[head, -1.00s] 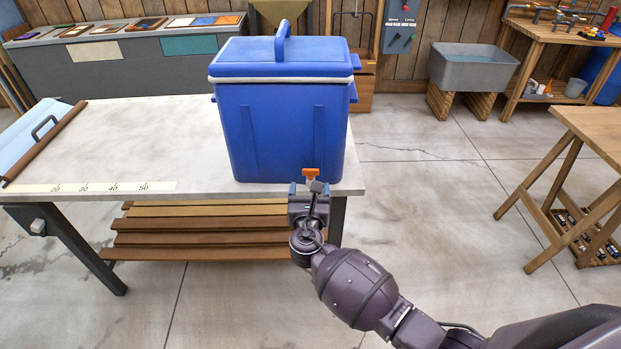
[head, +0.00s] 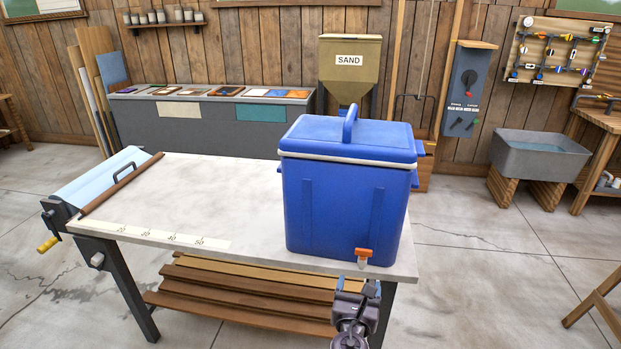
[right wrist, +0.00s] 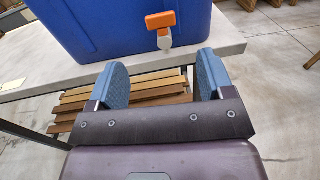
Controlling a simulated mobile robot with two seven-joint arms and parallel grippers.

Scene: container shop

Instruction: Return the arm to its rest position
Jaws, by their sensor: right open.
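My right gripper (head: 357,288) is at the lower middle of the head view, in front of the table's near edge and just below the cooler's tap. In the right wrist view its two blue finger pads (right wrist: 160,85) stand wide apart with nothing between them. The blue cooler (head: 340,205) stands upright on the table, its lid shut and its handle up. My left gripper is not in view.
The cooler stands near the right end of the grey-topped table (head: 180,190). Wooden planks (head: 245,290) lie on a shelf below the top. A roller with a blue sheet (head: 100,180) is at the table's left end. Open floor (head: 480,290) lies to the right, with a wooden trestle leg (head: 600,305) at the edge.

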